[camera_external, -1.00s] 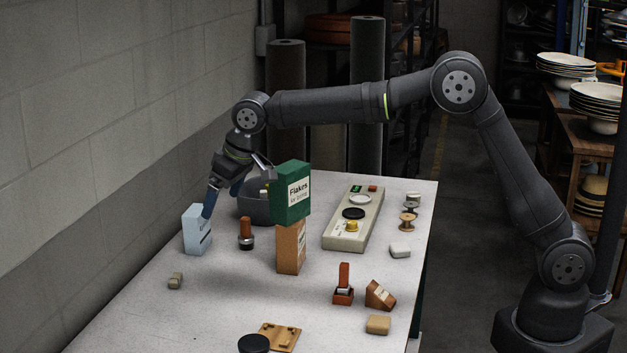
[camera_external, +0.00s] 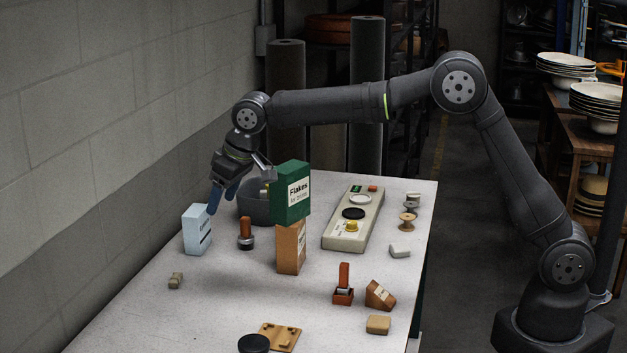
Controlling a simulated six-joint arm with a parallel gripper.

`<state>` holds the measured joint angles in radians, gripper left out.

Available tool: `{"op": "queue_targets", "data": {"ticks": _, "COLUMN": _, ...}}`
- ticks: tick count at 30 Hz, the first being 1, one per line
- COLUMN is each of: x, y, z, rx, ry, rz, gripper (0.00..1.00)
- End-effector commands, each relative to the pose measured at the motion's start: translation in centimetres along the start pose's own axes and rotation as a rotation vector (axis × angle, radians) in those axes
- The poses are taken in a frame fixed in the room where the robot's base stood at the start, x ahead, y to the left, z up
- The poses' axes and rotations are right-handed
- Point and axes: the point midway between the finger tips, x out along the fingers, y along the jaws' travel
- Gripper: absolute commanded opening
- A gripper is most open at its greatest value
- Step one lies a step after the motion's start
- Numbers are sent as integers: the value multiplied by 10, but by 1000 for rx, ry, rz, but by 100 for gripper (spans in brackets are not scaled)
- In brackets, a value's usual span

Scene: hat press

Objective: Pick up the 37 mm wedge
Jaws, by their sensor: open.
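A brown wedge-shaped block (camera_external: 380,295) with a pale label lies at the right front of the table. Its label is too small to read, so I cannot tell whether it is the 37 mm one. A small pale block (camera_external: 400,251) with a sloping look lies farther back, near the right edge. My gripper (camera_external: 223,198) is open and points down at the far left of the table, far from the brown wedge. Its fingers are beside the top of a light blue box (camera_external: 196,231); I cannot tell whether they touch it. Nothing shows between the fingers.
An orange box (camera_external: 291,248) carries a green Flakes box (camera_external: 291,194) mid-table. A grey bin (camera_external: 254,211) stands behind, partly hidden. A button panel (camera_external: 353,222), stamp (camera_external: 246,236), red-brown holder (camera_external: 343,290), tan block (camera_external: 378,325) and wooden plate (camera_external: 280,337) stand around. The left front is mostly clear.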

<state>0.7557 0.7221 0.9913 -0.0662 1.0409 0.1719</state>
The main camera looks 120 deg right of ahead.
Motion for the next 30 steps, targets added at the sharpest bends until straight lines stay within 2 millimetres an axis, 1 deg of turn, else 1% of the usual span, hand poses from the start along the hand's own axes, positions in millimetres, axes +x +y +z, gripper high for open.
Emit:
{"op": "queue_targets", "data": {"ticks": 3, "x": -2, "y": 0, "z": 2, "rx": 1, "ry": 0, "rz": 0, "gripper": 62}}
{"op": "queue_targets", "data": {"ticks": 5, "x": -7, "y": 1, "z": 5, "rx": 2, "ry": 2, "rz": 1, "gripper": 62}}
{"op": "queue_targets", "data": {"ticks": 8, "x": -22, "y": 5, "z": 22, "rx": 7, "ry": 2, "rz": 3, "gripper": 62}}
{"op": "queue_targets", "data": {"ticks": 11, "x": -43, "y": 10, "z": 48, "rx": 17, "ry": 3, "rz": 7, "gripper": 62}}
{"op": "queue_targets", "data": {"ticks": 12, "x": -51, "y": 13, "z": 62, "rx": 20, "ry": 2, "rz": 9, "gripper": 62}}
{"op": "queue_targets", "data": {"ticks": 14, "x": -63, "y": 17, "z": 82, "rx": 25, "ry": 3, "rz": 11, "gripper": 62}}
{"op": "queue_targets", "data": {"ticks": 15, "x": -70, "y": 20, "z": 96, "rx": 29, "ry": 2, "rz": 13, "gripper": 62}}
{"op": "queue_targets", "data": {"ticks": 17, "x": -80, "y": 24, "z": 118, "rx": 35, "ry": 2, "rz": 16, "gripper": 62}}
{"op": "queue_targets", "data": {"ticks": 18, "x": -87, "y": 27, "z": 133, "rx": 38, "ry": 3, "rz": 18, "gripper": 62}}
{"op": "queue_targets", "data": {"ticks": 20, "x": -96, "y": 31, "z": 157, "rx": 42, "ry": 2, "rz": 20, "gripper": 62}}
{"op": "queue_targets", "data": {"ticks": 21, "x": -101, "y": 34, "z": 172, "rx": 46, "ry": 4, "rz": 21, "gripper": 62}}
{"op": "queue_targets", "data": {"ticks": 23, "x": -108, "y": 38, "z": 197, "rx": 52, "ry": 3, "rz": 23, "gripper": 62}}
{"op": "queue_targets", "data": {"ticks": 24, "x": -112, "y": 41, "z": 214, "rx": 55, "ry": 4, "rz": 24, "gripper": 62}}
{"op": "queue_targets", "data": {"ticks": 26, "x": -117, "y": 45, "z": 240, "rx": 60, "ry": 3, "rz": 26, "gripper": 62}}
{"op": "queue_targets", "data": {"ticks": 27, "x": -120, "y": 48, "z": 257, "rx": 63, "ry": 4, "rz": 27, "gripper": 62}}
{"op": "queue_targets", "data": {"ticks": 29, "x": -123, "y": 52, "z": 282, "rx": 68, "ry": 4, "rz": 29, "gripper": 62}}
{"op": "queue_targets", "data": {"ticks": 30, "x": -124, "y": 55, "z": 299, "rx": 71, "ry": 3, "rz": 30, "gripper": 62}}
